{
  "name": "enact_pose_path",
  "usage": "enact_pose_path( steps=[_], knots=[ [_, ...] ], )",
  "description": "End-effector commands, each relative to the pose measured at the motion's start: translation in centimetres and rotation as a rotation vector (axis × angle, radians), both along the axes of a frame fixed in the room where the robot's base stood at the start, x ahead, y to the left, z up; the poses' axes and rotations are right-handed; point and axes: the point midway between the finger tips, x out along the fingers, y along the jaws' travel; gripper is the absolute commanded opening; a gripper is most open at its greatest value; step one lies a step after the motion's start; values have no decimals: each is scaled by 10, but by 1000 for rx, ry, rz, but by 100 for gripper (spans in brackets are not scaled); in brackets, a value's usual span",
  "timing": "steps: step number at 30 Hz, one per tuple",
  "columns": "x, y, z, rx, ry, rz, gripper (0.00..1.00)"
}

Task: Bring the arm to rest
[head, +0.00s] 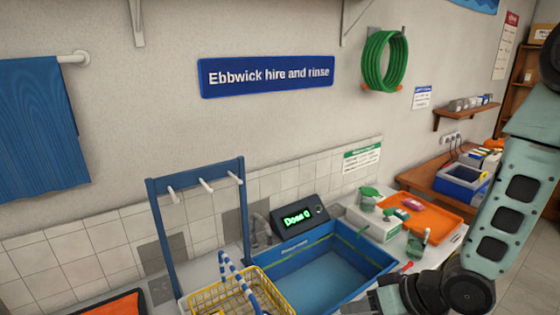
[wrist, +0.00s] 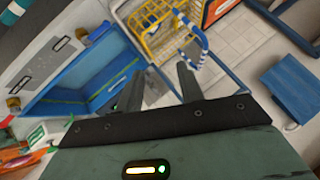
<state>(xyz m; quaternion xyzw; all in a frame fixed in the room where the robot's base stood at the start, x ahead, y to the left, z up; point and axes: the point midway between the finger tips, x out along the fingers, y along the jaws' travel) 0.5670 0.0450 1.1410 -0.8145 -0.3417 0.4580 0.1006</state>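My arm (head: 510,205) comes down the right side of the head view, pale green with dark joints. Its wrist end reaches the bottom edge, near the front right of the blue basin. In the wrist view, my gripper (wrist: 160,72) has its two dark fingers spread apart with nothing between them. The fingers are above the area between the blue basin (wrist: 72,95) and the yellow wire basket (wrist: 150,20). The fingertips cannot be made out in the head view.
The blue basin (head: 345,246) stands beside the yellow basket (head: 212,298) and a blue peg rack (head: 158,225). A display reading "Dose 0" (head: 298,217) is behind it. An orange tray (head: 432,218) and green-topped bottles (head: 417,241) stand right. Open air lies above the basin.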

Motion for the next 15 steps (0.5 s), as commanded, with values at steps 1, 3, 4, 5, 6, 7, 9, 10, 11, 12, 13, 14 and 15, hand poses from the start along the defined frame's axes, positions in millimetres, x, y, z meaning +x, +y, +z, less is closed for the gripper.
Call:
enact_pose_path(
  steps=[1, 3, 4, 5, 6, 7, 9, 10, 11, 12, 13, 14, 15],
  knots=[
    [0, 1, -8, -46, -7, 14, 38],
    [-1, 1, -13, -116, -8, 28, 38],
    [-1, 0, -15, -147, -8, 34, 38],
    [-2, 0, -16, -180, -9, 41, 38],
    [-4, 0, -19, -224, -8, 48, 38],
    [-6, 0, -21, -261, -7, 56, 38],
    [-11, 0, -24, -351, -2, 72, 38],
    [-15, 0, -25, -393, 3, 80, 38],
    [-21, 1, -26, -435, 9, 90, 38],
    [-29, 2, -26, -489, 21, 102, 38],
    [-37, 3, -25, -527, 33, 111, 38],
    [-46, 4, -25, -561, 47, 120, 38],
    [-59, 5, -23, -601, 68, 135, 38]
  ],
)
